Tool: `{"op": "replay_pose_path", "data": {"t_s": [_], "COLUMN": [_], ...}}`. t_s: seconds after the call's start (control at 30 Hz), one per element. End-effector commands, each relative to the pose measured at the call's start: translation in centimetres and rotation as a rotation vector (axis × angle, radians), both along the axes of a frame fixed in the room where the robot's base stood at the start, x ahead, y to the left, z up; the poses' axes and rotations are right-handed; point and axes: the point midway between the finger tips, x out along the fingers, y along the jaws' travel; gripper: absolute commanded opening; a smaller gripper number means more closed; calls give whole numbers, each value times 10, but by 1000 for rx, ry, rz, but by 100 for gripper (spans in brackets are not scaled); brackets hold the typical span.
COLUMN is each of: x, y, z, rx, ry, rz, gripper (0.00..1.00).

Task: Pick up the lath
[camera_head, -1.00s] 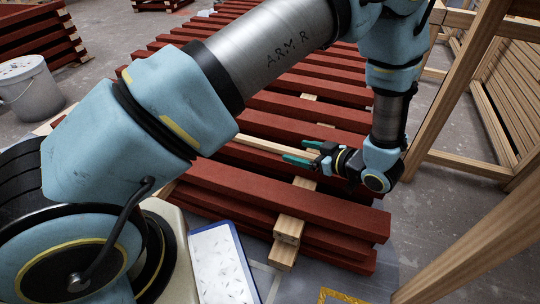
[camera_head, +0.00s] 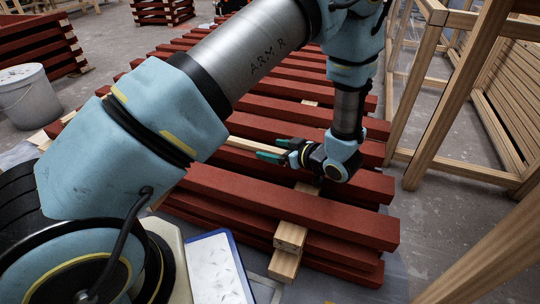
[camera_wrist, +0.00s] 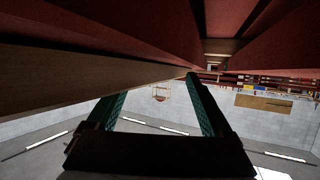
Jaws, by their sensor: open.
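The lath (camera_head: 240,143) is a thin strip of pale bare wood. It lies lengthwise among the dark red battens, and my arm hides its left part in the head view. My gripper (camera_head: 270,149) has green fingers, is open and points left along the right part of the lath. In the wrist view the open fingers (camera_wrist: 157,88) hold nothing, and a brown wooden length, likely the lath (camera_wrist: 75,80), runs close along the fingers. I cannot tell whether it touches them.
Red battens (camera_head: 300,205) lie in a stack on pale wooden spacers (camera_head: 290,236), with more rows behind. A wooden frame (camera_head: 445,100) stands close on the right. A white bucket (camera_head: 30,95) stands at left, and a blue-edged board (camera_head: 217,270) lies in front.

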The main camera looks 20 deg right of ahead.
Motion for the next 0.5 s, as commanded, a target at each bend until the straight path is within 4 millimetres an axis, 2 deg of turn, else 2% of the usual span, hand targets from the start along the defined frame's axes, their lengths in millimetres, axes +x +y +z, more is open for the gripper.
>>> {"op": "replay_pose_path", "data": {"t_s": [0.17, 0.5], "x": [0, 0], "y": [0, 0], "z": [1, 1], "rx": [0, 0], "ry": [0, 0], "rz": [-1, -1], "gripper": [85, 46]}}
